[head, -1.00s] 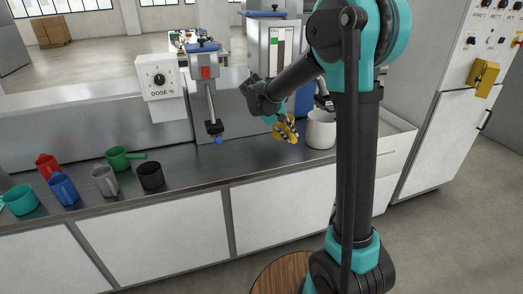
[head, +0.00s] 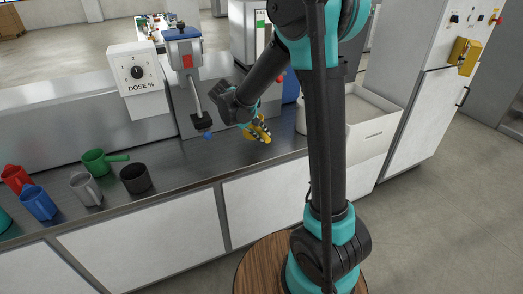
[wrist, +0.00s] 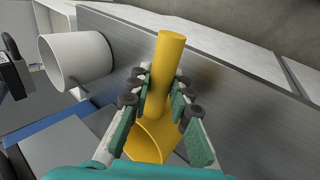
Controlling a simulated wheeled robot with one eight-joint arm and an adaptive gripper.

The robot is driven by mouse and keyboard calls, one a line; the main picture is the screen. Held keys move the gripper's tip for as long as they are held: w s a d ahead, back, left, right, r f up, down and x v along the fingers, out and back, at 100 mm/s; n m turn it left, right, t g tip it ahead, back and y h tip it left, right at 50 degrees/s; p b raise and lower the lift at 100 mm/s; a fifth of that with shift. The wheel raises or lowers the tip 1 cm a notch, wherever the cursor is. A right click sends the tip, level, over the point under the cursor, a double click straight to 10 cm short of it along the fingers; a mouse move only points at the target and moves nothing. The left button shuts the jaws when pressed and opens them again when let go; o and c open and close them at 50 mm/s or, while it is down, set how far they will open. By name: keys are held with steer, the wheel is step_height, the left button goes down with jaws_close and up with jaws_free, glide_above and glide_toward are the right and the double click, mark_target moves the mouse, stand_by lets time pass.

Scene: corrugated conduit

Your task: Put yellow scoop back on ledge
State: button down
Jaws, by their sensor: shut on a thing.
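My gripper (head: 255,128) is shut on the yellow scoop (head: 265,136) above the grey metal ledge (head: 208,160), to the right of the black pipe with a blue tip. In the wrist view, the fingers (wrist: 160,92) close around the scoop's round yellow handle (wrist: 170,52). Its wider, hollow cup part lies nearer the palm and is partly hidden by the fingers. In the head view, the scoop is small and mostly covered by the gripper. I cannot tell how far it is above the ledge.
Red (head: 15,178), blue (head: 38,203), grey (head: 86,188), green (head: 100,162) and black (head: 136,178) scoops or cups stand on the ledge at left. A dosing pipe (head: 200,118) hangs beside the gripper. A white cylinder (wrist: 75,60) is close by. The front middle ledge is bare.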

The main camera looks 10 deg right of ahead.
steer(key=shift+f, duration=4)
steer(key=c, duration=1.4)
jaws_free()
steer(key=shift+f, duration=0.1)
steer(key=v, duration=1.1)
steer(key=s+d+f+m+y, duration=0.2)
steer(key=s+d, duration=0.4)
steer(key=s, duration=0.4)
steer(key=s+d+f+m+t+y, duration=0.1)
steer(key=s+d+f+y, duration=0.3)
steer(key=s+d, duration=0.3)
steer(key=s, duration=0.3)
steer(key=shift+s+d+m+y, duration=0.25)
steer(key=shift+s+m+y, duration=0.05)
steer(key=shift+s+m, duration=0.1)
